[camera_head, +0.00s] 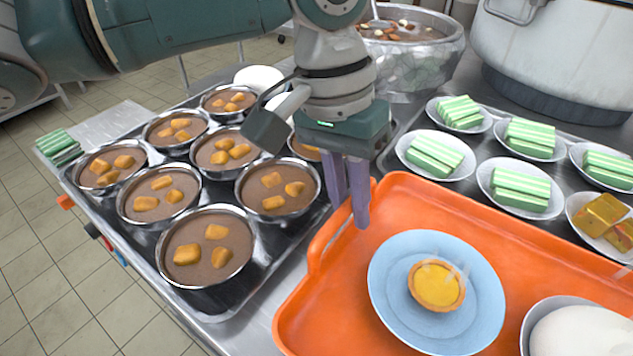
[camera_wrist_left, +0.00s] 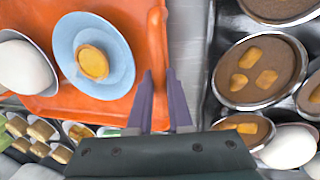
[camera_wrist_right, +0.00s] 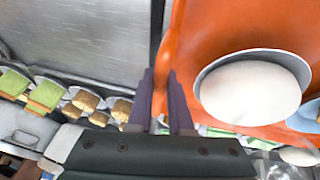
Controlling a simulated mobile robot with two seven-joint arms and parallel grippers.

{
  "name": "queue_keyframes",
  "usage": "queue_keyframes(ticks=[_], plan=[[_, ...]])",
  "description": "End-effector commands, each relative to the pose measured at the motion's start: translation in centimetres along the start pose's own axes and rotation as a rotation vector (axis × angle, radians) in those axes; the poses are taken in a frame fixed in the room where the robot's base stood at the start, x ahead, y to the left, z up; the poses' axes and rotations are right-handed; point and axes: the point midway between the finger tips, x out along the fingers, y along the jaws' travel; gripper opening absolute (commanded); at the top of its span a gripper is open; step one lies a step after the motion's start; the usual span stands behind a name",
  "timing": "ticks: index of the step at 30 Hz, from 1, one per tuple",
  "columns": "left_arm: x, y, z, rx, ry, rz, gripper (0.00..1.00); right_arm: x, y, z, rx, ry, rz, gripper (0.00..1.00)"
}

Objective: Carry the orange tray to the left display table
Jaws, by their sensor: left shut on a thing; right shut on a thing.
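The orange tray (camera_head: 440,205) lies at the lower right of the head view. It carries a blue plate (camera_head: 388,280) with a yellow tart (camera_head: 437,284) and a white bowl (camera_head: 528,318) holding a white rounded item. My left gripper (camera_head: 350,208) points down at the tray's left edge and is shut on it. The left wrist view shows its fingers (camera_wrist_left: 161,75) at the tray's rim. My right gripper (camera_wrist_right: 161,75) is shut on the tray's opposite edge, beside the bowl; it is out of the head view. I cannot make out the left display table.
Metal bowls of brown congee (camera_head: 208,248) stand on a dark tray close left of the orange tray. Plates of green striped cakes (camera_head: 434,155) stand behind it, with a large pot (camera_head: 560,55) at the back right. Tiled floor (camera_head: 35,260) is open at left.

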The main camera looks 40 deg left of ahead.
Motion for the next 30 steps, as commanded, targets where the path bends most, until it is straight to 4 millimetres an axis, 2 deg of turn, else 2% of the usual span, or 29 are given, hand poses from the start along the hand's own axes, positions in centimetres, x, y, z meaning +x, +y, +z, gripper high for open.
queue_keyframes(ticks=[14,30], plan=[[0.6,-0.2,-0.1,-0.001,0.001,-0.003,0.0,0.5,0.0,0.1,0.001,0.003,0.004,0.0],[4.2,-1.0,-0.1,-0.001,0.002,-0.003,0.0,3.9,-0.7,1.5,0.001,0.004,0.005,0.0]])
